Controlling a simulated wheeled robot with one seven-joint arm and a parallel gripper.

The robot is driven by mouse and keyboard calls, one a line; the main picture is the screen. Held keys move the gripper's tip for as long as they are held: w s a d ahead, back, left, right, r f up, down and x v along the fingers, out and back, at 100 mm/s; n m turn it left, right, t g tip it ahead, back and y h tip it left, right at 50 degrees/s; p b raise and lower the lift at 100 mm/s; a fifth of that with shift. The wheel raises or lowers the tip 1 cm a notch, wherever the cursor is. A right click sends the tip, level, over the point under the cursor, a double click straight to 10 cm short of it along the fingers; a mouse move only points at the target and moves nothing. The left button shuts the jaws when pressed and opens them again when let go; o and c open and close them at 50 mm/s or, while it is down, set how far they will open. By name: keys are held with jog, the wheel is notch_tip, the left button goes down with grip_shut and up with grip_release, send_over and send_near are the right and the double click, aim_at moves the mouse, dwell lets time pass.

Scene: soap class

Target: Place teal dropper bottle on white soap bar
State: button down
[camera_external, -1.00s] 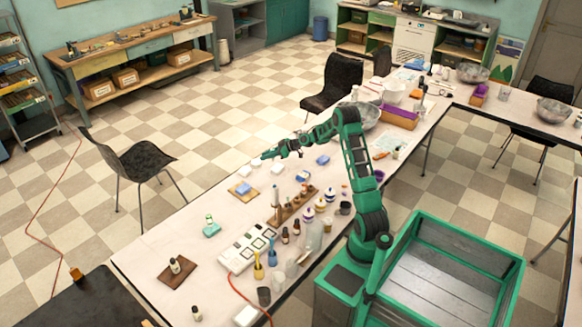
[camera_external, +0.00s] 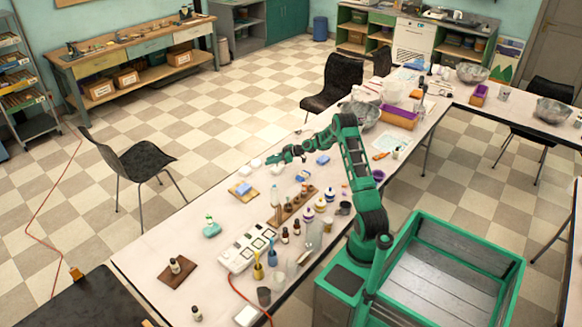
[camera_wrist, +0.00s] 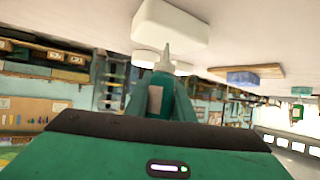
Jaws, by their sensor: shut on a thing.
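The teal dropper bottle (camera_wrist: 166,82) is between the fingers of my gripper (camera_wrist: 160,100) in the wrist view. Its pale nozzle points toward the top of that picture, where the tabletop shows. A white soap bar (camera_wrist: 172,22) fills the top middle of the wrist view, close to the nozzle; I see a gap but cannot judge its depth. More white bars (camera_wrist: 150,58) sit beyond it. In the external view my gripper (camera_external: 272,158) is low over the table, near white bars (camera_external: 256,163) and (camera_external: 277,169). The bottle is too small to make out clearly there.
A blue block lies on a wooden board (camera_external: 234,195), and another blue block (camera_external: 323,159) lies right of my gripper. A teal soap with a bottle on it (camera_external: 211,228) stands nearer the front. A wooden rack (camera_external: 296,205) and several bottles crowd the table's right side.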

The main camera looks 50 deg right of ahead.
jog(key=shift+f, duration=0.1)
jog(key=c, duration=1.5)
grip_release()
jog(key=shift+c, duration=0.2)
jog(key=v, duration=1.2)
jog(key=s+a+r+m+g+h, duration=0.2)
jog(key=s+a+r+m+g, duration=0.1)
jog(key=s, duration=1.3)
jog(key=s+a+r+m+g+h, duration=0.2)
jog(key=s+a, duration=0.5)
jog(key=s, duration=1)
jog(key=s+a+r+m+g+h, duration=0.1)
jog(key=s+a+r+m+g, duration=0.4)
jog(key=s, duration=1.1)
jog(key=shift+s+m+g+h, duration=0.2)
jog(key=shift+m+g+h, duration=0.2)
jog(key=shift+m, duration=0.8)
jog(key=shift+r, duration=0.15)
